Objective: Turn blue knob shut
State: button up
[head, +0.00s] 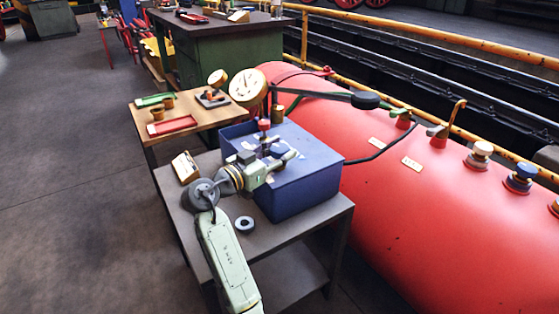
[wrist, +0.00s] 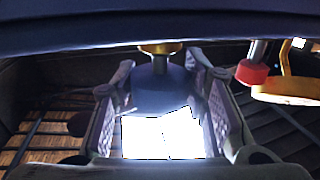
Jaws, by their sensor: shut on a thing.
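My gripper (head: 282,162) is low over the blue box (head: 310,200) on the grey table. In the wrist view, the two fingers of my gripper (wrist: 162,88) are shut on a dark blue rounded part, the blue knob (wrist: 158,92). A short stem and a brass piece (wrist: 160,47) show just beyond it. Another blue-topped knob (head: 520,178) stands on the red tank, well away from the gripper.
A red knob (head: 264,125) stands on the box beside the gripper, and also shows in the wrist view (wrist: 252,72). A round gauge (head: 248,87) rises behind it. The red tank (head: 430,230) fills the right side. A dark ring (head: 244,224) lies on the grey table.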

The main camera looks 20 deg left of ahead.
jog(key=shift+m+g+h+b, duration=0.9)
jog(key=shift+m+g+h, duration=0.3)
jog(key=shift+h, duration=0.5)
jog(key=shift+m+h, duration=0.3)
jog(key=shift+w, duration=0.1)
jog(key=o, duration=1.2)
jog(key=v, duration=1.2)
